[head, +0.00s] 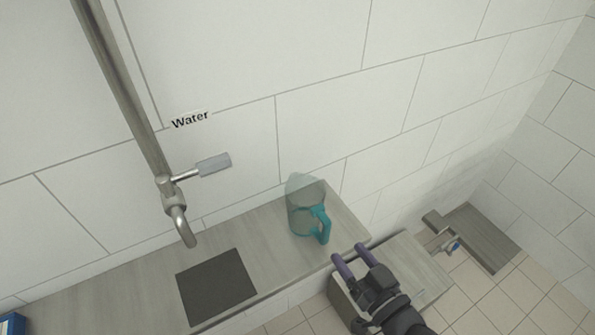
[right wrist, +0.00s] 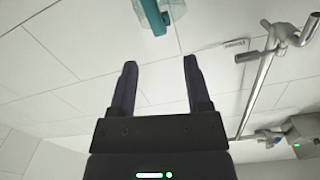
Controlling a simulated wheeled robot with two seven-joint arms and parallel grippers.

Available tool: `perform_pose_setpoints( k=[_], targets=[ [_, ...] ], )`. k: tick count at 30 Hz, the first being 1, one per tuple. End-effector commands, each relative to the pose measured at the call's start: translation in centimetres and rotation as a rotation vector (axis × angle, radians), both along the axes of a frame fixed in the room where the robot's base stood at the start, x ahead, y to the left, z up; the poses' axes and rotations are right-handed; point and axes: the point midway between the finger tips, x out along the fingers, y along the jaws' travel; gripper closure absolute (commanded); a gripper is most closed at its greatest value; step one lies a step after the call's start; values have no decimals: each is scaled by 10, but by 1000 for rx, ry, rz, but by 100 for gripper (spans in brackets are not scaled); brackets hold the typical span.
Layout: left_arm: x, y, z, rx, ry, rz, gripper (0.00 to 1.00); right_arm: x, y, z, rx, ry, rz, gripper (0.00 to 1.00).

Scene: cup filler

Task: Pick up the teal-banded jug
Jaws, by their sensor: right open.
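The teal-banded jug (head: 301,208) is clear with a teal band and a teal handle. It stands upright on the grey counter (head: 270,232), near its right end, with the handle toward the lower right. My right gripper (head: 350,256) is open and empty, to the lower right of the jug and apart from it. In the right wrist view the two dark fingers (right wrist: 160,85) are spread with nothing between them. A teal part of the jug (right wrist: 153,14) shows at the top edge there, beyond the fingertips. My left gripper is not in view.
A metal water pipe with a spout (head: 181,225) and a grey lever (head: 213,164) hangs left of the jug. A dark square mat (head: 215,287) lies on the counter below the spout. A tiled wall (head: 240,60) stands behind. A lower block (head: 415,262) is at the right.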

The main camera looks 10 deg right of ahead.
Motion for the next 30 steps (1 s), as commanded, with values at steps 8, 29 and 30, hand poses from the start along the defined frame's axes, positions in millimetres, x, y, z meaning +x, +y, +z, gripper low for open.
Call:
perform_pose_setpoints(
  k=[8, 29, 30],
  targets=[
    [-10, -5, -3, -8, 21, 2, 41, 38, 14, 5, 12, -16, 1, 37],
    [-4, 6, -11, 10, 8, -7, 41, 94, 33, 0, 10, -12, 2, 65],
    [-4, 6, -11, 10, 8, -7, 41, 94, 33, 0, 10, -12, 2, 73]
  ],
)
